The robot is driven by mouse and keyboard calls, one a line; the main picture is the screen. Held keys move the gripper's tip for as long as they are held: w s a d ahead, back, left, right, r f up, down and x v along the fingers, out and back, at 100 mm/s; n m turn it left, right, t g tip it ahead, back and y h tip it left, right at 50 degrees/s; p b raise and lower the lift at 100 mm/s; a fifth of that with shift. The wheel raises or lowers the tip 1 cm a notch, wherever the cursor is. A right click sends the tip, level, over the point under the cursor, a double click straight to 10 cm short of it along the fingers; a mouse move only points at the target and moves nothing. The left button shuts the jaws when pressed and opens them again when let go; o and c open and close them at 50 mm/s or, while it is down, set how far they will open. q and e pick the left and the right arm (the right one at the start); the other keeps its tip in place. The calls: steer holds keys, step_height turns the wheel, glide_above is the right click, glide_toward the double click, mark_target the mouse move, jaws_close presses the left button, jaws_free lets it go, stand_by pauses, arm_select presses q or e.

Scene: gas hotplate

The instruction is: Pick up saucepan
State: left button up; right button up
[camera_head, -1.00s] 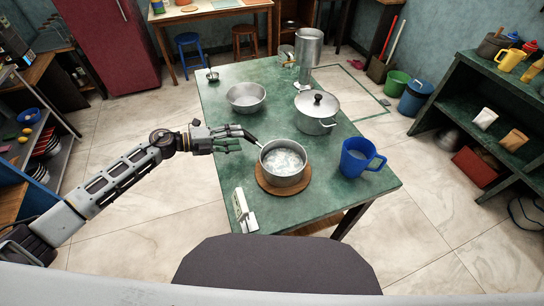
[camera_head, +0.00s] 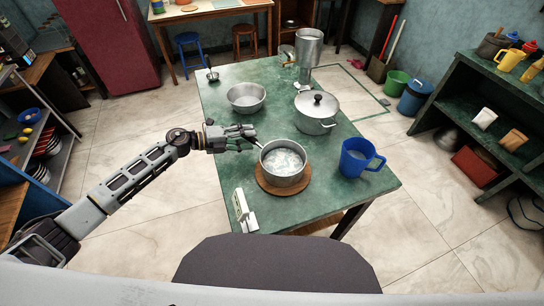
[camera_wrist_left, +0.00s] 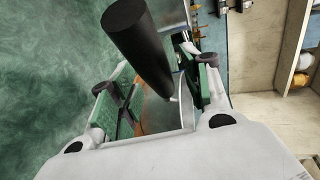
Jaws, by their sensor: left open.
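A grey metal saucepan (camera_head: 283,181) with pale, whitish contents stands upright on a round wooden board (camera_head: 262,187) on the green table. Its handle points left toward my left gripper (camera_head: 246,137) and is mostly hidden behind the fingers in the head view. In the left wrist view the thick black handle (camera_wrist_left: 137,45) reaches in between the spread fingers of my left gripper (camera_wrist_left: 157,85). The gripper is open; I cannot tell whether a finger touches the handle. My right gripper is not in view.
A lidded pot (camera_head: 316,122) stands behind the saucepan, with a blue mug (camera_head: 355,160) to its right. A metal bowl (camera_head: 246,97) sits farther back. A small whitish device (camera_head: 244,211) lies at the table's left front edge. Bare table (camera_head: 325,195) shows at front right.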

arm_select(q)
steer(key=shift+w+d+f, duration=0.15)
steer(key=shift+d, duration=0.25)
jaws_close()
stand_by(0.4)
